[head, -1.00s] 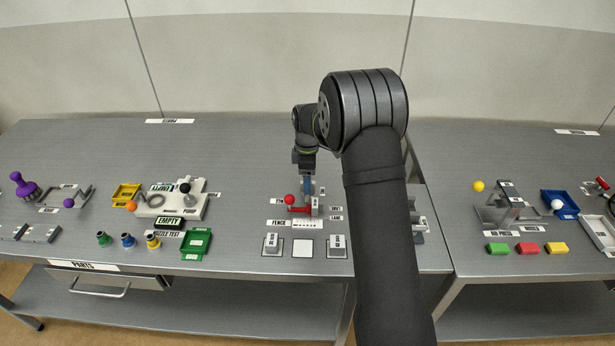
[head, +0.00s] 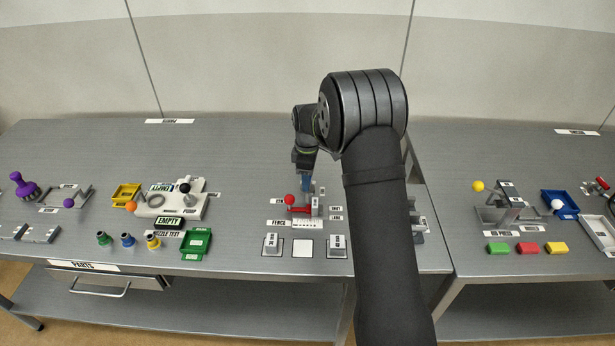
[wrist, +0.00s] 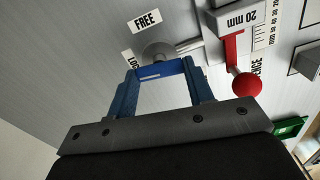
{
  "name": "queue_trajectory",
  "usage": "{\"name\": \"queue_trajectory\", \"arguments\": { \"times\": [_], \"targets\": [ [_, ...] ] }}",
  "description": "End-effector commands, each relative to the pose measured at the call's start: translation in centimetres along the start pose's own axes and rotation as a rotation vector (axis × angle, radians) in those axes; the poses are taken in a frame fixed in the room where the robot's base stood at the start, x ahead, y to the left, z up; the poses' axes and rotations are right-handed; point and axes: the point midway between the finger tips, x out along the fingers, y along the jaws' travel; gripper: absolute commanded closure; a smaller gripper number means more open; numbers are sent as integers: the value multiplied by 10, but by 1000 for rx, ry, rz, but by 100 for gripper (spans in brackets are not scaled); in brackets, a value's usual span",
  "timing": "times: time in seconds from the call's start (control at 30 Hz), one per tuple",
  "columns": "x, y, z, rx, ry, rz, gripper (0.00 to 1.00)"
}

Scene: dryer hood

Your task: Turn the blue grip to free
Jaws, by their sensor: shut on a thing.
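The blue grip (wrist: 160,71) lies between the fingertips of my gripper (wrist: 162,76) in the wrist view, and the jaws are shut on it. My gripper's fingers are also blue. A grey round hub (wrist: 158,50) sits just beyond the grip, with a metal rod running right from it. The FREE label (wrist: 147,20) is beyond the hub. A second label, LOCK (wrist: 127,60), is partly hidden by a finger. In the head view my gripper (head: 305,184) is at the back of the fence fixture, and the grip cannot be told apart from the fingers.
A red lever with a red ball (wrist: 247,85) stands close right of my gripper, by a 20 mm block (wrist: 236,18) and a scale. Grey blocks (head: 272,244) lie in front of the fixture. A green tray (head: 196,242) is to the left. Bench behind is clear.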

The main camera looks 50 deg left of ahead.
Motion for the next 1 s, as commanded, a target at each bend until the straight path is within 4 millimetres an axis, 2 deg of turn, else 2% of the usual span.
{"name": "queue_trajectory", "arguments": {
  "times": [1.0],
  "targets": [
    [0,0,0,942,1,0,76]
  ]
}}
